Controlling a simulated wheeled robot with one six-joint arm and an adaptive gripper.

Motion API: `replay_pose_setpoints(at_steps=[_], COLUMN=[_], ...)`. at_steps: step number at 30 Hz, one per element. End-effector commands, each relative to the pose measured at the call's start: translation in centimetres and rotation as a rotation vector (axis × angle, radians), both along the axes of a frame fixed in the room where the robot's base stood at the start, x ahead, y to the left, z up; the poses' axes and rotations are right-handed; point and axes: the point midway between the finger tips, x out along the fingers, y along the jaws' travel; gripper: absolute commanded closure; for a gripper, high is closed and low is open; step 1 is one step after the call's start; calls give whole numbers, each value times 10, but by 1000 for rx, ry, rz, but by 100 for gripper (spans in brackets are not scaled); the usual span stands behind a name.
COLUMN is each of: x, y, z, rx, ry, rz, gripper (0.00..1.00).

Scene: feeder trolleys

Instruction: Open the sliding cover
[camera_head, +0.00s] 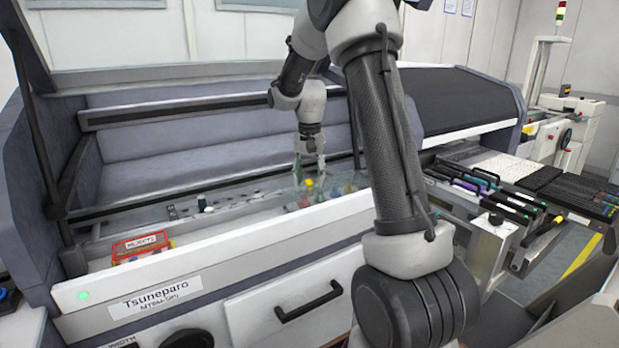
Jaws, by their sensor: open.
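The machine stands across the view, with its lid up. A see-through, glassy panel (262,188) lies low over its bay, behind the white front panel (225,252); it looks like the sliding cover. Small coloured parts show under or beside it, and its right part is hidden by my arm. I cannot tell where its edges or any handle are. My gripper (309,167) points down over the bay, close to the panel's right part. It is open, with nothing seen between its fingers. I cannot tell whether it touches the panel.
A black handle (308,301) is on the front panel. Several feeders (487,186) stick out at the right, beside a tray of black parts (580,193). A dark hood (455,98) covers the back right.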

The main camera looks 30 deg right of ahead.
Motion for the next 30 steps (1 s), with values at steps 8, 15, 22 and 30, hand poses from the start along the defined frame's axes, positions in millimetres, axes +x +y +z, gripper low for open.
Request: replay_pose_setpoints(at_steps=[8,15,22,30], x=[0,0,0,-2], y=[0,0,8,65], z=[0,0,1,1], rx=[0,0,0,0], ry=[0,0,0,0], rz=[0,0,2,7], gripper=[72,100,100,100])
